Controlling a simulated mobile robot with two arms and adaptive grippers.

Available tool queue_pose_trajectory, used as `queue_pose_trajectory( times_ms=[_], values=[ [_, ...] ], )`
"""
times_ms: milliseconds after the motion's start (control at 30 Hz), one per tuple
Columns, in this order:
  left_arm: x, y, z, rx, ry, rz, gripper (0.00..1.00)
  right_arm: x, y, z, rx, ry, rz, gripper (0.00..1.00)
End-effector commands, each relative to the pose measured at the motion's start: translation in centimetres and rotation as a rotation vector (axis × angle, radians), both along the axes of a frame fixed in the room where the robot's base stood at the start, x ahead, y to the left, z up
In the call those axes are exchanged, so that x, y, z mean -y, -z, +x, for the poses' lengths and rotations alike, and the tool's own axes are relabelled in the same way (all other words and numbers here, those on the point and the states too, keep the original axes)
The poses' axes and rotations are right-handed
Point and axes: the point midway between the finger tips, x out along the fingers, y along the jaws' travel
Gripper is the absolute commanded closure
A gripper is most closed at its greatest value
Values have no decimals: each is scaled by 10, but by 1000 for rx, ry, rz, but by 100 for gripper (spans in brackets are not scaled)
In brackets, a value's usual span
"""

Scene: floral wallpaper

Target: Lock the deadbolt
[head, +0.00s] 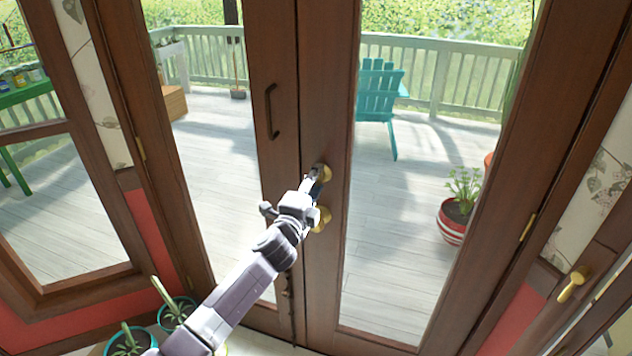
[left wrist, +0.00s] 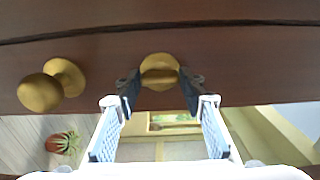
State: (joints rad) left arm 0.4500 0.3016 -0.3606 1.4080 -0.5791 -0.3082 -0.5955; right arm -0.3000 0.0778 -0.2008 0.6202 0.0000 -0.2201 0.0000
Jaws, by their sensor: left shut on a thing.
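The brass deadbolt (head: 323,170) sits on the wooden door, above the round brass door knob (head: 321,219). My left gripper (head: 315,180) reaches it from below and partly covers it. In the left wrist view, the deadbolt's turn piece (left wrist: 159,77) lies between the fingertips of my left gripper (left wrist: 159,87), on its round brass plate. The fingers are shut on the turn piece, one at each end, and it lies lengthwise between them. The door knob (left wrist: 42,92) is to the left in that view, clear of the fingers. My right gripper is not in view.
A dark pull handle (head: 271,111) is on the neighbouring door leaf. Potted plants (head: 173,312) stand at the lower left, near my arm. A brass lever (head: 573,284) is at the right. The deck beyond the glass holds a teal chair (head: 378,92) and a striped pot (head: 455,221).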

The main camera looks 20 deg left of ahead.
Motion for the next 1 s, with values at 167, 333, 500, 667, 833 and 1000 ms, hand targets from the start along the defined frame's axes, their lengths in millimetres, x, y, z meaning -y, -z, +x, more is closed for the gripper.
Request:
queue_pose_trajectory(
  times_ms=[167, 333, 500, 667, 833, 1000],
  values=[
    [0, 1, 0, 0, 0, 16, 87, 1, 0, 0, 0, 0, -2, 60],
    [0, 1, 0, 0, 0, 16, 87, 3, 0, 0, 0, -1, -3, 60],
    [0, 1, 0, 0, 0, 16, 55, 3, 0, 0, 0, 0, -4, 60],
    [0, 1, 0, -1, 0, 14, 45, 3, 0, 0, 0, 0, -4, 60],
    [0, 0, 0, 0, 0, 12, 45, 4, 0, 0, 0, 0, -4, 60],
    [-1, 2, -7, -1, -1, 13, 45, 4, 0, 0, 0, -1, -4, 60]
  ],
)
